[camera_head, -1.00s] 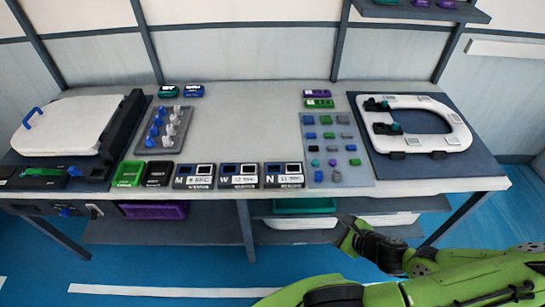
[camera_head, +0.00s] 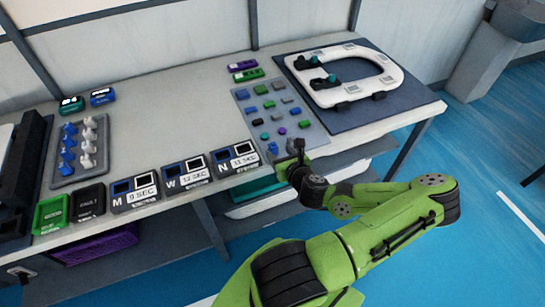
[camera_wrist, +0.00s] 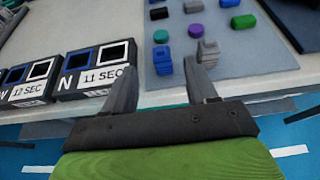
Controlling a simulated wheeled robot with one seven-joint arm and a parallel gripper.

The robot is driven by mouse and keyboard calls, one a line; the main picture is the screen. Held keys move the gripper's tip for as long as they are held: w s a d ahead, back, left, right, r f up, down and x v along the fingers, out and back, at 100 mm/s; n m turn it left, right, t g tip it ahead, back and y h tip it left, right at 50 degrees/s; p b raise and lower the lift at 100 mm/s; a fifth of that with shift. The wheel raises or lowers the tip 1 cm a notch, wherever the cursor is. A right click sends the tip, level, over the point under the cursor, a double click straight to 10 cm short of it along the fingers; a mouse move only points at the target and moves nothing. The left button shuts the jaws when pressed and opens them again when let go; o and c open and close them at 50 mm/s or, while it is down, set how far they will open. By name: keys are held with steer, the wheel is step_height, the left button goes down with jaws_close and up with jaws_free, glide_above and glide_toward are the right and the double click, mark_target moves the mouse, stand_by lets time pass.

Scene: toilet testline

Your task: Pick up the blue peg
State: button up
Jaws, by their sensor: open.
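Several blue pegs (camera_head: 68,142) stand beside whitish pegs on a grey tray (camera_head: 62,181) at the left of the bench in the head view. A small blue piece (camera_wrist: 162,57) lies on the grey parts mat near its front edge; it also shows in the head view (camera_head: 273,148). I cannot tell whether that piece is a peg. My gripper (camera_wrist: 162,68) is open and empty, its fingertips pointing toward this piece, which appears between them. In the head view my gripper (camera_head: 291,158) is at the bench's front edge, by the mat.
The parts mat (camera_head: 313,138) holds several green, grey, purple and blue pieces. A grey piece (camera_wrist: 208,50) is close to the right finger. Boxes marked M, W and N (camera_head: 236,158) line the front edge. A white toilet seat (camera_head: 388,72) lies behind right.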

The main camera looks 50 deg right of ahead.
mark_target(274, 145)
steer(key=shift+w+d+f+b, duration=0.2)
steer(key=shift+w+f+b, duration=0.45)
steer(key=shift+b, duration=0.6)
steer(key=shift+w+f+b, duration=0.3)
steer(key=shift+b, duration=0.15)
steer(key=shift+w+d+f+b, duration=0.25)
steer(key=shift+f+b, duration=0.05)
steer(key=shift+b, duration=0.65)
steer(key=shift+w+d+r+b, duration=0.15)
steer(key=shift+w+b, duration=0.1)
steer(key=shift+b, duration=0.25)
steer(key=shift+w+d+r+b, duration=0.2)
steer(key=shift+w+r+b, duration=0.05)
steer(key=shift+r+b, duration=0.15)
steer(key=x, duration=0.5)
steer(key=shift+d, duration=0.25)
steer(key=shift+s, duration=0.1)
steer(key=shift+c, duration=0.4)
steer(key=c, duration=1)
